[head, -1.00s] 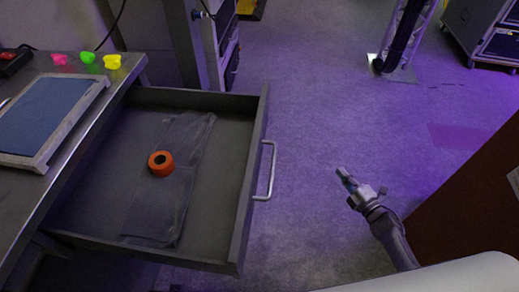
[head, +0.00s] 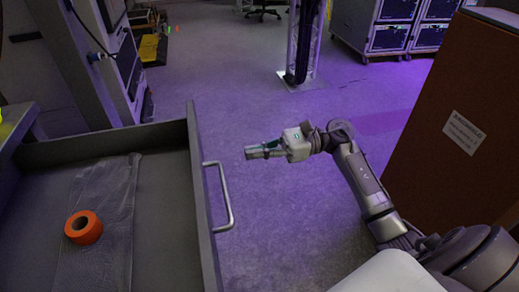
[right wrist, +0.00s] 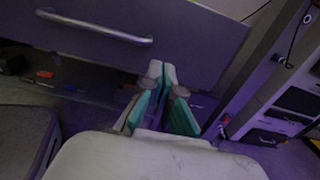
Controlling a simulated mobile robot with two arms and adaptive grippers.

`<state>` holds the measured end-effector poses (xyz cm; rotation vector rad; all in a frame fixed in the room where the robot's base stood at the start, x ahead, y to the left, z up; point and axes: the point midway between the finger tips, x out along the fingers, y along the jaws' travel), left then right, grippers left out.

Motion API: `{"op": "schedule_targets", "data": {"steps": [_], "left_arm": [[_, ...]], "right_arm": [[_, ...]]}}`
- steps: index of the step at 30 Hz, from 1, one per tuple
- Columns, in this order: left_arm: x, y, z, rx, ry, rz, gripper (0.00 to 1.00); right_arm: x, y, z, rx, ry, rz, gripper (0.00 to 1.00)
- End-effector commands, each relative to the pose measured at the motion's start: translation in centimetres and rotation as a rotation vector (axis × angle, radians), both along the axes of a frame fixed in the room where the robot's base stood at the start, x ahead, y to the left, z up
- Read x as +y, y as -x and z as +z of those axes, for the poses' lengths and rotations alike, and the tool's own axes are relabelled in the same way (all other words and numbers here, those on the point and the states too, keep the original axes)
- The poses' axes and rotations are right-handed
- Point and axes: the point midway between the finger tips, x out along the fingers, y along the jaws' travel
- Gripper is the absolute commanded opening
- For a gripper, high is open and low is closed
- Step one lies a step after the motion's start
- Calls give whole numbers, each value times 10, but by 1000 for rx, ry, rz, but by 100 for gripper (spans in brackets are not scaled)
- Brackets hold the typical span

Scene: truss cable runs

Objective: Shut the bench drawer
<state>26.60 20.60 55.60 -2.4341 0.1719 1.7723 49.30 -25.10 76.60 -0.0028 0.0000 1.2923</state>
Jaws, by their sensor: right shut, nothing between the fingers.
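The bench drawer (head: 201,215) stands wide open in the head view, at the left. Its metal bar handle (head: 228,196) is on the front panel, on the side facing my right arm. In the right wrist view the drawer front (right wrist: 190,40) fills the top, with the handle (right wrist: 95,28) at upper left. My right gripper (head: 250,152) is shut and empty, to the right of the drawer front and apart from the handle. My left gripper is out of view.
An orange tape roll (head: 83,227) lies on a dark sheet (head: 105,255) inside the drawer. A brown panel with a label (head: 440,130) stands at the right. A truss post (head: 303,45) and wheeled cases (head: 390,30) are behind. Open floor lies beyond the drawer.

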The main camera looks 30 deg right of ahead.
Motion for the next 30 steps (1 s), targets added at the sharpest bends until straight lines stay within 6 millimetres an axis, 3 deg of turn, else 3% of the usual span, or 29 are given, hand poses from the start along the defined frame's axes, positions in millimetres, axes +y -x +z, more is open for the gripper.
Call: {"op": "schedule_targets", "data": {"steps": [6,13,18,30], "left_arm": [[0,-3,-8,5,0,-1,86],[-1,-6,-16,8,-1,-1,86],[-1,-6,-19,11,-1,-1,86],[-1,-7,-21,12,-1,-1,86]], "right_arm": [[47,-14,2,-3,-5,1,0],[80,-23,1,1,-5,-1,0],[90,-26,1,1,-3,-1,0],[91,-27,0,1,-2,-1,0]]}}
